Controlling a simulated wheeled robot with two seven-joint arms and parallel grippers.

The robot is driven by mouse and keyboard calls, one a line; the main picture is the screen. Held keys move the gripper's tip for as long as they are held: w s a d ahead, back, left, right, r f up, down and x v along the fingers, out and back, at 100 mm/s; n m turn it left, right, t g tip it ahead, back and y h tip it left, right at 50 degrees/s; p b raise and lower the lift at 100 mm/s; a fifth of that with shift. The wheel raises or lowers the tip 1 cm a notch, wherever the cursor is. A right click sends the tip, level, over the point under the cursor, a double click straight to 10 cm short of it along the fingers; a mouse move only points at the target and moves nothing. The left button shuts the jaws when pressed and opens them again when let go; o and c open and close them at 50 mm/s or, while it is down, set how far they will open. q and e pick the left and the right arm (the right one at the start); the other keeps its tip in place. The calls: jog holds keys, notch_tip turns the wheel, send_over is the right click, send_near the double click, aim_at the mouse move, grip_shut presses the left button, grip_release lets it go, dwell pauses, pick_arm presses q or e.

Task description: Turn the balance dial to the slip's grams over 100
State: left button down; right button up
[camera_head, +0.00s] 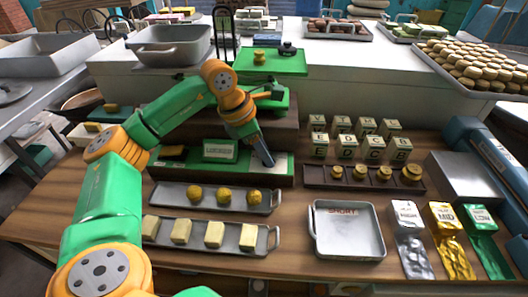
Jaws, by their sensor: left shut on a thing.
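My left gripper (264,157) reaches down over the right part of a long green balance base (190,171) on the wooden table. Its jaws are shut on a small part there, which the fingers hide; it looks to be the balance dial, but its setting cannot be read. A pale label plate (219,150) on the base seems to read "LOCKED". A raised green platform (272,62) behind carries a brass weight (259,57) and a dark knob-like piece (288,48). I cannot make out a slip with grams. My right gripper is not in view.
In front are a tray of yellow balls (180,204) and a tray of pale blocks (164,246).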

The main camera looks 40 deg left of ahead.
pick_arm(q)
jog(key=n, duration=0.2)
jog(key=n+y+b, duration=0.1)
jog(key=n, duration=0.1)
jog(key=shift+s+d+t, duration=0.1)
jog(key=shift+d+t, duration=0.1)
jog(key=shift+t, duration=0.2)
jog(key=shift+d+r+n+y, duration=0.15)
jog(key=shift+n+y, duration=0.75)
jog(key=shift+n, duration=1.3)
jog(key=c, duration=0.7)
grip_release()
jog(key=v, duration=0.7)
jog(key=shift+d+b, duration=0.1)
jog(key=shift+b, duration=0.25)
